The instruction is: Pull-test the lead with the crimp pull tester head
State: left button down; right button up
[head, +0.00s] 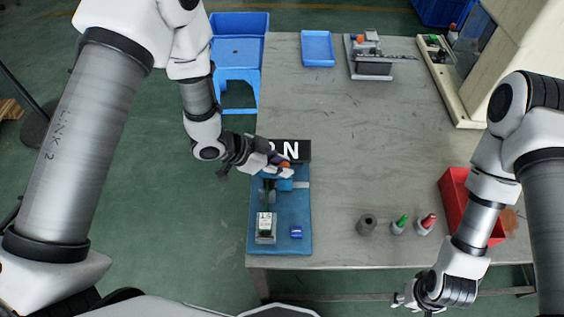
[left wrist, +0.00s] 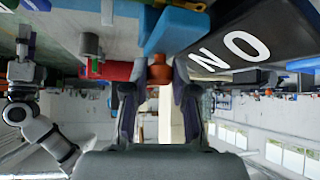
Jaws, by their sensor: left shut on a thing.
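My left gripper (head: 281,168) is over the far part of a blue mat (head: 285,210). It is shut on a small orange piece (left wrist: 160,72), which sits between the fingers at a blue block (left wrist: 176,30) in the left wrist view. Whether the piece belongs to the lead or the tester head I cannot tell. A small device with a pale, gauge-like face (head: 266,221) stands at the mat's near left, with a small blue block (head: 296,232) right of it. My right gripper (head: 403,299) is low, in front of the table's near edge; its fingers are too small to read.
A black sign with white letters (head: 298,150) lies beyond the mat. A grey cylinder (head: 367,224), a green-topped bottle (head: 399,225), a red-topped bottle (head: 425,225) and a red bin (head: 455,192) stand on the right. A blue tray (head: 318,48) and grey fixture (head: 373,66) are at the back. The table's middle is clear.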

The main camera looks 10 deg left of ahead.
pick_arm(q)
jog(key=shift+a, duration=0.25)
jog(key=shift+d, duration=0.25)
jog(key=c, duration=0.9)
grip_release()
jog(key=shift+w+d, duration=0.15)
jog(key=shift+d, duration=0.1)
jog(key=shift+c, duration=0.2)
jog(key=shift+a, duration=0.35)
jog(key=v, duration=1.2)
